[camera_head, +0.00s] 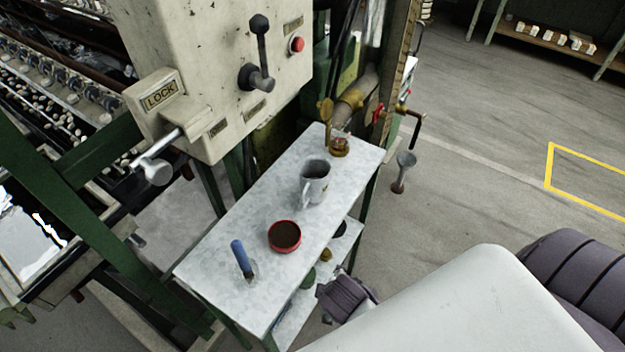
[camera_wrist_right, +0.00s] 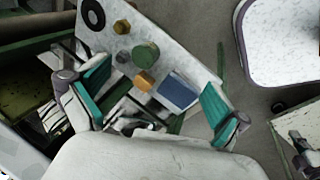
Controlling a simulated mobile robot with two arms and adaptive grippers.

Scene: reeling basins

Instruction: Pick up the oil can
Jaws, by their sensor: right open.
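A small amber and brass vessel (camera_head: 339,146) stands upright at the far end of the narrow metal table (camera_head: 215,265); it may be the oil can, but it is too small to be sure. My right gripper (camera_wrist_right: 157,72) is open and empty in the right wrist view, its teal-padded fingers spread above the table's lower shelf (camera_wrist_right: 185,50). In the head view, part of my right wrist shows low beside the table's right side, and its fingers are hidden there. The vessel is not recognisable in the wrist view. My left gripper is not in view.
On the tabletop are a grey mug (camera_head: 315,183), a red-rimmed round tin (camera_head: 284,237) and a blue-handled tool (camera_head: 241,258). The lower shelf holds a green round piece (camera_wrist_right: 146,55), a blue block (camera_wrist_right: 178,92) and yellow nuts. Machinery borders the left; floor is open at right.

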